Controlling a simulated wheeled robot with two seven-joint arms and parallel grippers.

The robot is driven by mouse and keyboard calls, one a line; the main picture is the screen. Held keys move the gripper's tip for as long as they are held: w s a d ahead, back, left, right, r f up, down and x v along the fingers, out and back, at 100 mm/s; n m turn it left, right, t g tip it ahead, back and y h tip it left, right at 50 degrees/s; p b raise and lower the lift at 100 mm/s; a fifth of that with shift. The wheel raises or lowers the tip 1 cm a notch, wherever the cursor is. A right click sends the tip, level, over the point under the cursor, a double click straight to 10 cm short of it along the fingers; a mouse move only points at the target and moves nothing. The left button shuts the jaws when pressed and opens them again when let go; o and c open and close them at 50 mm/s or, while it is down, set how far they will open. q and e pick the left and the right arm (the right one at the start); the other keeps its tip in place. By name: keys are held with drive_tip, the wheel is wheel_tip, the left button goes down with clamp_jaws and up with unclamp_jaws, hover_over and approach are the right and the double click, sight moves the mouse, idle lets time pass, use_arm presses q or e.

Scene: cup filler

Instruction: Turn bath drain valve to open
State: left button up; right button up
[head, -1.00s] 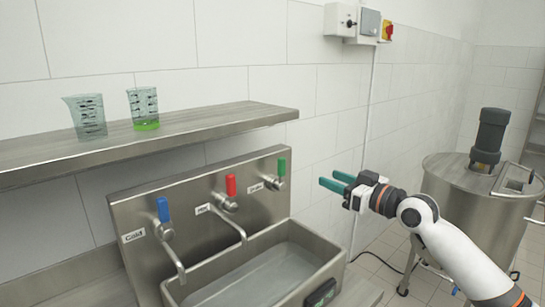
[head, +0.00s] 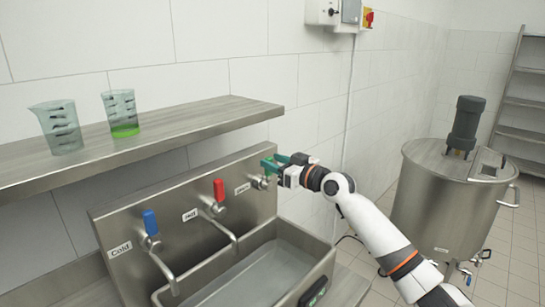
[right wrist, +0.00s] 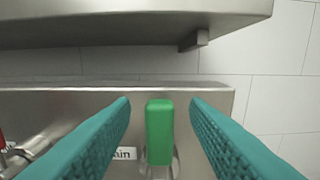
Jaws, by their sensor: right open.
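The drain valve has a green handle (right wrist: 160,131) that stands upright on the steel back panel. In the right wrist view the handle sits between the two teal fingers of my right gripper (right wrist: 160,122), with a gap on each side. In the head view my right gripper (head: 275,165) is at the valve and mostly covers the green handle. The right gripper is open. A label, partly hidden by a finger in the wrist view, is beside the valve. My left gripper is not in view.
A blue-handled valve (head: 150,223) and a red-handled valve (head: 219,190) are to the left on the panel. The basin (head: 325,262) is below. A steel shelf (head: 200,127) with two beakers overhangs the panel. A steel vessel (head: 440,205) stands at right.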

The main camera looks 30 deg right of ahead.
drive_tip(key=shift+w+a, duration=0.2)
drive_tip(key=shift+w, duration=0.25)
clamp_jaws()
